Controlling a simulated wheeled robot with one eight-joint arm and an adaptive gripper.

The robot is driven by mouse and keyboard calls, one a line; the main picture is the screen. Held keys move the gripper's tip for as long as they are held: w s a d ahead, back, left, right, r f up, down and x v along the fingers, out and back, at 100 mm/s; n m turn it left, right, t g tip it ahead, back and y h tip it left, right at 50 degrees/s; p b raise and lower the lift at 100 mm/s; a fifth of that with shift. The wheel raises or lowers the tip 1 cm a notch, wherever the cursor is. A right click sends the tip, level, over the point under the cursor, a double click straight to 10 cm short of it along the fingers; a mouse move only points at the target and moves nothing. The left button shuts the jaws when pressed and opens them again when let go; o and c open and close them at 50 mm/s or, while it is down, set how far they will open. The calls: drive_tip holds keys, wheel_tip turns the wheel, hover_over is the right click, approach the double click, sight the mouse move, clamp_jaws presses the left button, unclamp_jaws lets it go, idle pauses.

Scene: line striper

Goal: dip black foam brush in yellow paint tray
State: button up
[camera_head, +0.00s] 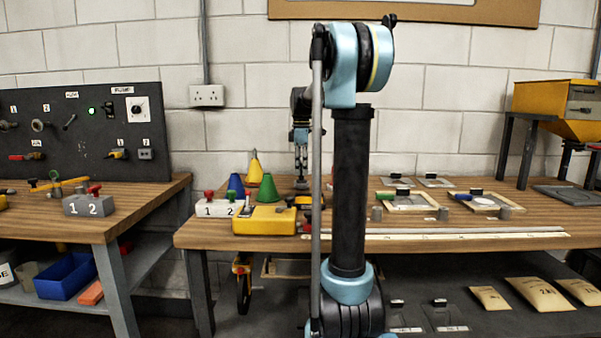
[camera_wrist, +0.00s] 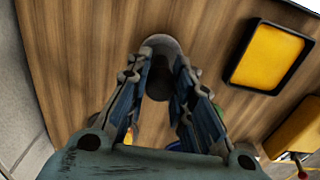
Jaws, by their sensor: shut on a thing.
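My gripper (camera_wrist: 160,68) points down at the bench in the wrist view, its two fingers close around a dark, slim thing that looks like the black foam brush (camera_wrist: 159,80). A round grey holder or base (camera_wrist: 161,41) shows just beyond the fingertips; whether the brush stands in it or above it I cannot tell. The yellow paint tray (camera_wrist: 266,57), black-rimmed and filled with yellow, lies on the bench to the right of the gripper, apart from it. In the head view my gripper (camera_head: 301,160) hangs over the bench, partly hidden behind my arm.
A yellow box (camera_head: 264,220) and a white block (camera_head: 219,208) marked 1 and 2 stand at the bench's left end. Blue, green and yellow cones (camera_head: 267,188) stand behind them. Framed plates (camera_head: 410,201) and small grey cylinders lie to the right. A long pale strip (camera_head: 460,234) runs along the front.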

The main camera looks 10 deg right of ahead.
drive_tip(key=shift+r, duration=1.3)
drive_tip(key=shift+s+d+r+n, duration=0.35)
drive_tip(key=shift+s+r+n, duration=0.15)
drive_tip(key=shift+s, duration=0.3)
drive_tip(key=shift+s+d+r+n, duration=0.3)
drive_tip(key=shift+s+r+n, duration=0.2)
drive_tip(key=shift+s, duration=0.25)
